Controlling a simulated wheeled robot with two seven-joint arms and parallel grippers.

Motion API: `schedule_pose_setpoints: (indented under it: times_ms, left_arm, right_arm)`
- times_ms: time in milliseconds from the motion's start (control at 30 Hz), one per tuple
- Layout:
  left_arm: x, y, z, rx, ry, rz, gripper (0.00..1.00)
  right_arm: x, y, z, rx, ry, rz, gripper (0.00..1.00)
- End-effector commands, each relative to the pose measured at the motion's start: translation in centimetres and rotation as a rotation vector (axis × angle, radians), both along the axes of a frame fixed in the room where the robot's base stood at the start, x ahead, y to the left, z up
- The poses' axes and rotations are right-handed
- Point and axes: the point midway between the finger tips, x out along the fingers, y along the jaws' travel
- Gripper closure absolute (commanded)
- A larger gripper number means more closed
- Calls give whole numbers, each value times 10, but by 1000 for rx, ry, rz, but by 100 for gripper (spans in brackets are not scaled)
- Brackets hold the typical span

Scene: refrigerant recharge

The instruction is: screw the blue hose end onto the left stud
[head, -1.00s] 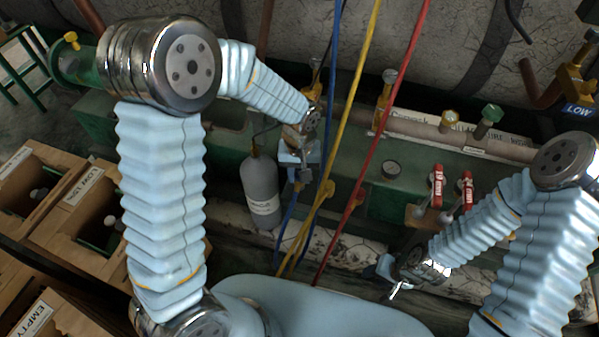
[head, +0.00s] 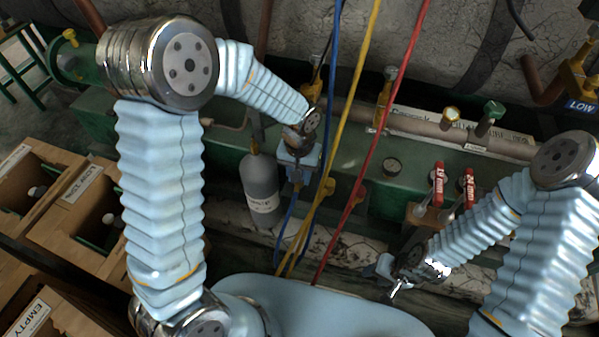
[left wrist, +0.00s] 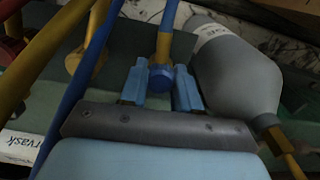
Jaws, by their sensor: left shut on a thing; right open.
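My left gripper (left wrist: 161,88) is shut on the blue hose end (left wrist: 161,76), a blue collar between its two light blue fingers in the left wrist view. A brass-yellow stem (left wrist: 164,47) runs up from that collar, with blue above it. I cannot tell how far the collar is on a thread, and no left stud shows clearly apart from it. In the head view my left gripper (head: 297,166) is at the green bench beside the grey cylinder, hiding most of the hose end. My right gripper (head: 392,285) is open and empty at the lower right.
Blue (head: 331,90), yellow (head: 362,60) and red (head: 398,100) hoses hang close right of the left gripper. A grey cylinder (head: 261,185) stands just left. Wooden crates (head: 75,215) stand at left.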

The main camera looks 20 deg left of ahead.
Motion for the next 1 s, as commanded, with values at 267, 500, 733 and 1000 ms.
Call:
schedule_pose_setpoints:
  times_ms: [267,500,733,1000]
  left_arm:
    - [0,0,0,1,0,-89,98]
    - [0,1,1,0,0,-310,98]
    - [0,0,-1,1,0,-405,98]
    - [0,1,0,0,2,-582,98]
  right_arm:
    - [0,0,1,0,0,0,57]
    - [0,0,6,0,0,0,57]
    - [0,0,6,0,0,0,57]
    - [0,0,12,0,0,0,57]
